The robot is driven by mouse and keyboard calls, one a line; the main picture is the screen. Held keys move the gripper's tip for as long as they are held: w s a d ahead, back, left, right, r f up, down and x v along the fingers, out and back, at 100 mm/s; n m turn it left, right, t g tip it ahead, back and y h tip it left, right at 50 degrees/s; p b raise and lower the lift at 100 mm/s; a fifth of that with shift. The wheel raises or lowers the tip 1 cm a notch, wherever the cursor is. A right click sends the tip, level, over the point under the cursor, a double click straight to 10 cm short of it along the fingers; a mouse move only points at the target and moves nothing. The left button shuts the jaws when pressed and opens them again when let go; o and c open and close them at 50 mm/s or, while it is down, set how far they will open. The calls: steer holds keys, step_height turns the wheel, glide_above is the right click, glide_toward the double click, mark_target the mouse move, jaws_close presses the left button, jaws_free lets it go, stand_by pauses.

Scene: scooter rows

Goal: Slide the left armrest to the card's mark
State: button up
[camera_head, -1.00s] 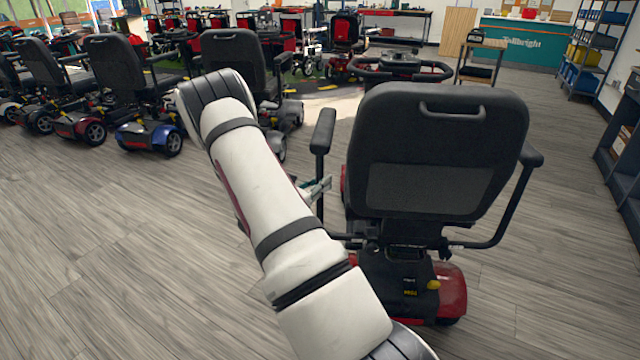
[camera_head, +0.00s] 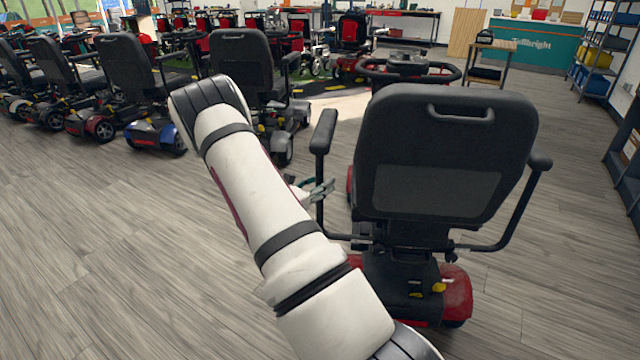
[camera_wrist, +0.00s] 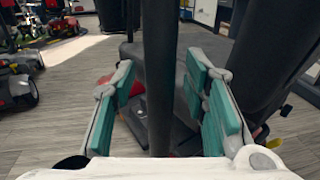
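The red scooter's seat (camera_head: 440,150) faces away from me, with its left armrest (camera_head: 323,132) a black pad on a dark upright post. In the wrist view the post (camera_wrist: 160,75) stands upright between the two teal-padded fingers of my gripper (camera_wrist: 158,85). The gripper is open, with a clear gap on the left of the post and a smaller one on the right. In the head view my gripper (camera_head: 320,188) is at the post, below the pad, partly hidden by my arm. I cannot make out a card or mark.
The seat's right armrest (camera_head: 539,162) is on the far side. A row of parked scooters (camera_head: 140,85) stands at the left and back. A small stand (camera_head: 487,60) and a teal counter (camera_head: 540,45) are at the back right. The floor (camera_head: 130,240) at left is clear.

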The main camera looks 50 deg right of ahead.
steer(key=w+a, duration=0.1)
steer(key=a, duration=1.1)
stand_by(0.5)
